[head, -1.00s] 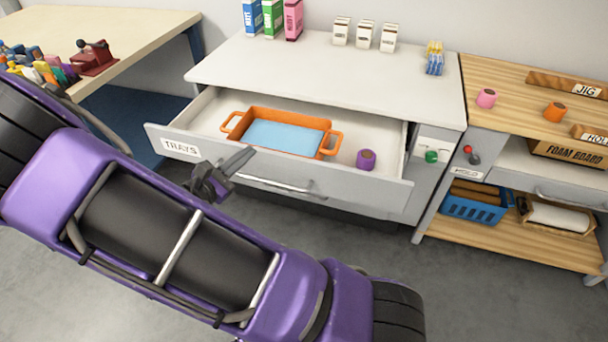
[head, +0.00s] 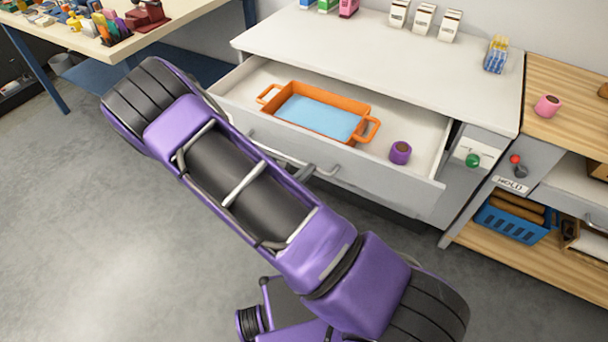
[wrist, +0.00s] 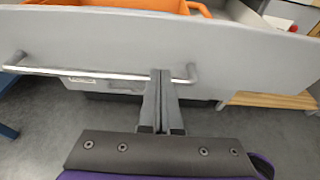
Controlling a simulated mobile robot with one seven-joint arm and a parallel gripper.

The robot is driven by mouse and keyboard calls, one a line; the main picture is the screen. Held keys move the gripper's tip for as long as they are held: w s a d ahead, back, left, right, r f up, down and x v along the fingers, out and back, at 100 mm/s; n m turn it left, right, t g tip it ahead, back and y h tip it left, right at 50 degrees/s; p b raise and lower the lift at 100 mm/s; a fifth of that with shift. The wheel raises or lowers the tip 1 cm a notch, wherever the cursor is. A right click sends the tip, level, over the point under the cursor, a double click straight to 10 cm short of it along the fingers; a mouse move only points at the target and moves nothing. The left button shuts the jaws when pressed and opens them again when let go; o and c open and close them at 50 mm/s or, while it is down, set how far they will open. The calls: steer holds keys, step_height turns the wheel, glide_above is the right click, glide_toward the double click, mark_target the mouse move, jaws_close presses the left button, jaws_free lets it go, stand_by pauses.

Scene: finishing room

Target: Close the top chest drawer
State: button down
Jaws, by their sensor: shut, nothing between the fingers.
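The top chest drawer (head: 395,192) is pulled out from the grey chest under the white top. Its front panel fills the upper part of the wrist view (wrist: 100,35). A bar handle (wrist: 100,73) runs across the panel. My gripper (wrist: 160,74) is shut and empty, with its fingertips at the handle's right part; I cannot tell whether they touch it or the panel. In the head view my arm hides most of the gripper and the left of the drawer front. Inside the drawer are an orange tray (head: 368,131) with a light-blue inside and a purple roll (head: 400,153).
Small cartons (head: 422,20) and a blue-yellow item (head: 496,54) stand on the white chest top (head: 340,50). A wooden bench (head: 550,85) with a blue basket (head: 510,222) below stands at the right. A cluttered table is at upper left. Grey floor lies open in front.

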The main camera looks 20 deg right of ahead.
mark_target(322, 157)
steer(key=x, duration=0.5)
stand_by(0.4)
